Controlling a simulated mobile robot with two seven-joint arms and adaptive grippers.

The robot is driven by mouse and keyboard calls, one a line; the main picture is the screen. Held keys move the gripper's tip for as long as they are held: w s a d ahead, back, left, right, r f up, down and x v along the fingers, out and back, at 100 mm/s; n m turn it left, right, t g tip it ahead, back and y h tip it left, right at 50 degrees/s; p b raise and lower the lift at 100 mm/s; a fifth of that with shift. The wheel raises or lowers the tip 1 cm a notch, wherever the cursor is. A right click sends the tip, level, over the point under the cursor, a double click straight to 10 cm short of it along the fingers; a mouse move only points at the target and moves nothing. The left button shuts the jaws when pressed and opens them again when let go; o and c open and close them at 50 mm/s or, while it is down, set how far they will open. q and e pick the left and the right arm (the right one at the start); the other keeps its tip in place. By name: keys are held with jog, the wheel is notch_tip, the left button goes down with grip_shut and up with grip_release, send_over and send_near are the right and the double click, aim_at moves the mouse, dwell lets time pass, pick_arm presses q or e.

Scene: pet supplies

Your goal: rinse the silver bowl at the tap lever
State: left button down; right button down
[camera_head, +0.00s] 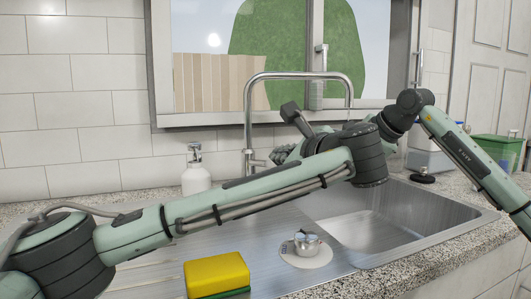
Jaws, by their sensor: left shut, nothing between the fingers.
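A small shiny silver bowl (306,243) sits on a pale round disc (306,260) on the steel drainboard left of the basin. My left gripper (276,156) is shut and empty, beside the chrome tap (249,128) near the lever (258,163) at its base; whether it touches the lever I cannot tell. My left arm crosses in front and partly hides this. My right arm comes in from the right and bends behind my left arm. My right gripper is hidden. The spout curves over the basin; I cannot make out water.
A yellow sponge (216,273) with a green underside lies at the front of the drainboard. A white soap bottle (195,172) stands behind the sink. The basin (365,229) looks empty. A black knobbed piece (423,176) and a green container (497,148) are at the right.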

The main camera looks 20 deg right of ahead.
pick_arm(q)
notch_tip(320, 180, up, 6)
jog(key=w+a+f+n+g, duration=0.1)
jog(key=w+n+g, duration=0.1)
jog(key=n, duration=2.1)
jog(key=n+h, duration=0.1)
jog(key=n, duration=0.5)
send_over(262, 161)
notch_tip(262, 161, down, 2)
notch_tip(262, 161, down, 4)
jog(key=shift+a+r+g, duration=0.1)
jog(key=shift+r+g, duration=0.15)
jog(key=shift+g, duration=0.15)
jog(key=shift+f, duration=0.4)
